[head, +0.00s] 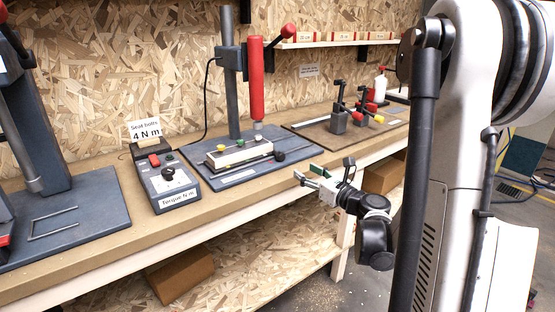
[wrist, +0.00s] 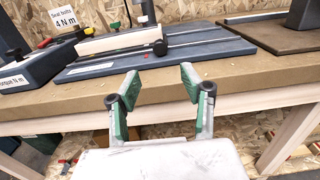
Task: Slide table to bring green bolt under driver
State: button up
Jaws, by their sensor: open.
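The red driver (head: 257,90) hangs upright on a grey column, its tip above the right part of the sliding table (head: 240,155), a cream block on a blue-grey base. A black knob (head: 279,157) sits at the block's front right, and shows in the wrist view (wrist: 159,48) beyond my fingertips. My gripper (head: 308,175) is in front of the bench edge, right of the knob. In the wrist view its green-padded fingers (wrist: 160,82) are apart and empty.
A torque box (head: 168,183) with a dial and a "Seat bolts 4 N m" sign (head: 145,130) stand to the left. Another press base (head: 80,222) lies farther left. A board with clamps (head: 350,122) is to the right. Air in front of the bench is clear.

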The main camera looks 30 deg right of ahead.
aim_at(282, 157)
jog(key=w, duration=0.4)
jog(key=w+a+b, duration=0.1)
jog(key=w, duration=0.4)
jog(key=w+a, duration=0.1)
jog(key=w, duration=0.3)
jog(key=shift+w+b, duration=0.25)
jog(key=shift+b, duration=0.05)
grip_shut()
